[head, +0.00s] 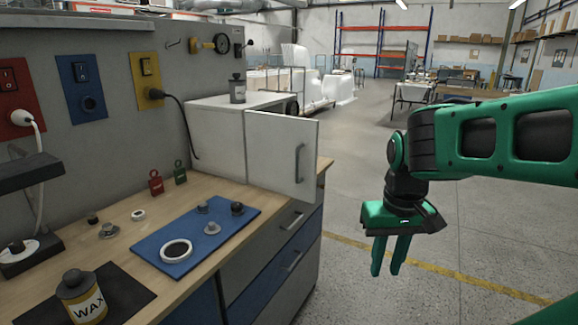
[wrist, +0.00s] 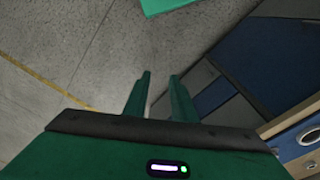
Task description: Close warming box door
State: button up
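The warming box (head: 215,140) is a white box on the wooden counter, against the grey panel. Its door (head: 270,150) stands open, swung out toward the counter's front edge, with a grey bar handle (head: 299,163) near its free edge. The inside of the box is hidden behind the door. My gripper (head: 386,270) hangs to the right of the door and lower than it, over the floor, fingers pointing down and not touching the door. The wrist view shows its two fingers (wrist: 159,77) apart with nothing between them. The warming box cannot be made out there.
A grey canister (head: 238,91) stands on the box. A blue mat (head: 195,240) with small parts and a wax jar (head: 82,297) lie on the counter. Drawers (head: 285,255) are below; cabinet fronts also show in the wrist view (wrist: 275,60). The floor around my gripper is clear.

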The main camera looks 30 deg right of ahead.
jog(key=w+r+n, duration=0.1)
jog(key=w+r, duration=0.1)
jog(key=w, duration=0.2)
jog(key=w+d+r+n+t+h, duration=0.1)
jog(key=w, duration=0.3)
jog(key=w+r+n+t, duration=0.1)
jog(key=w+r+n, duration=0.1)
jog(key=w, duration=0.3)
jog(key=shift+d+r+h, duration=0.3)
jog(key=shift+r, duration=0.05)
grip_shut()
jog(key=w+a+r+n+t, duration=0.1)
jog(key=w+r+n+t, duration=0.2)
jog(key=w, duration=0.5)
jog(key=w+a+r+n+t, duration=0.1)
jog(key=w+a+r+n, duration=0.15)
jog(key=w+r, duration=0.4)
send_near(308, 175)
jog(key=a+f, duration=0.3)
jog(key=f, duration=0.1)
jog(key=shift+w+d+h, duration=0.4)
jog(key=shift+w+d, duration=0.25)
jog(key=shift+d, duration=0.25)
jog(key=shift+w+d, duration=0.45)
jog(key=shift+d, duration=0.3)
jog(key=shift+r+n, duration=0.1)
jog(key=shift+n, duration=0.15)
